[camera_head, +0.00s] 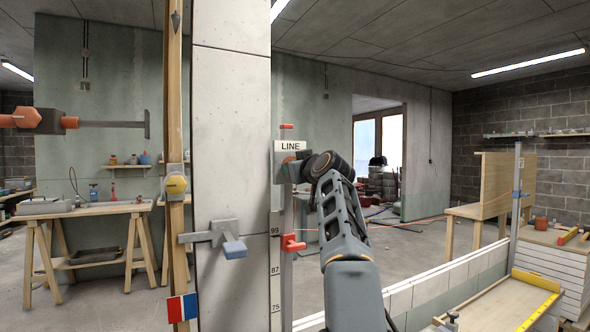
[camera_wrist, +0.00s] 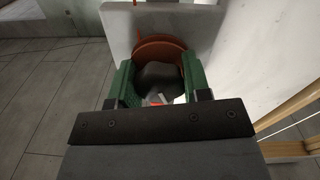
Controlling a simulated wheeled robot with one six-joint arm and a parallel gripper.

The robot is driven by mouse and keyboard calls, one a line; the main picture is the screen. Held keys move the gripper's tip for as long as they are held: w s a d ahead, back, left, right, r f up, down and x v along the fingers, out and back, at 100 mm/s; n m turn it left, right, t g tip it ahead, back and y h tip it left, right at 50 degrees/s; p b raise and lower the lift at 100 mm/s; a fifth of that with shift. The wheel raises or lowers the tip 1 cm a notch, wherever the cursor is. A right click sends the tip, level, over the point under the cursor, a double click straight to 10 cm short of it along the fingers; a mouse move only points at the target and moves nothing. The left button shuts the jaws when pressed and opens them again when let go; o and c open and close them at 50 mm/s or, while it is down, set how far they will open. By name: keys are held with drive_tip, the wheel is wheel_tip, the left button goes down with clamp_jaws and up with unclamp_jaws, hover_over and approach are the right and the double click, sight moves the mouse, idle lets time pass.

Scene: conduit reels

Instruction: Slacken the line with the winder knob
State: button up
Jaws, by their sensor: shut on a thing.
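My gripper (camera_wrist: 158,85) is at the white pillar, just below the LINE sign (camera_head: 290,147). In the wrist view its two green fingers close on the sides of a dark rounded winder knob (camera_wrist: 158,76). An orange-brown round reel (camera_wrist: 160,46) sits behind the knob, against a pale plate (camera_wrist: 190,20). In the head view my gripper (camera_head: 290,172) and wrist hide most of the winder, and the knob cannot be made out there. The line itself is not clear in either view.
A rail with a red clamp (camera_head: 292,243) and a scale marked 99, 87, 75 (camera_head: 275,270) runs below. A low white wall (camera_head: 440,283) stands right.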

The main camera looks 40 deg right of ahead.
drive_tip(key=o, duration=0.9)
drive_tip(key=shift+s+a+b, duration=0.35)
drive_tip(key=shift+s+b, duration=0.35)
drive_tip(key=shift+s, duration=1.55)
drive_tip(key=shift+s+a+b, duration=0.35)
drive_tip(key=shift+s+b, duration=0.35)
drive_tip(key=shift+s, duration=1.6)
drive_tip(key=shift+s+a+b, duration=0.35)
drive_tip(key=shift+s+b, duration=0.35)
drive_tip(key=shift+s, duration=1.55)
drive_tip(key=shift+w, duration=0.1)
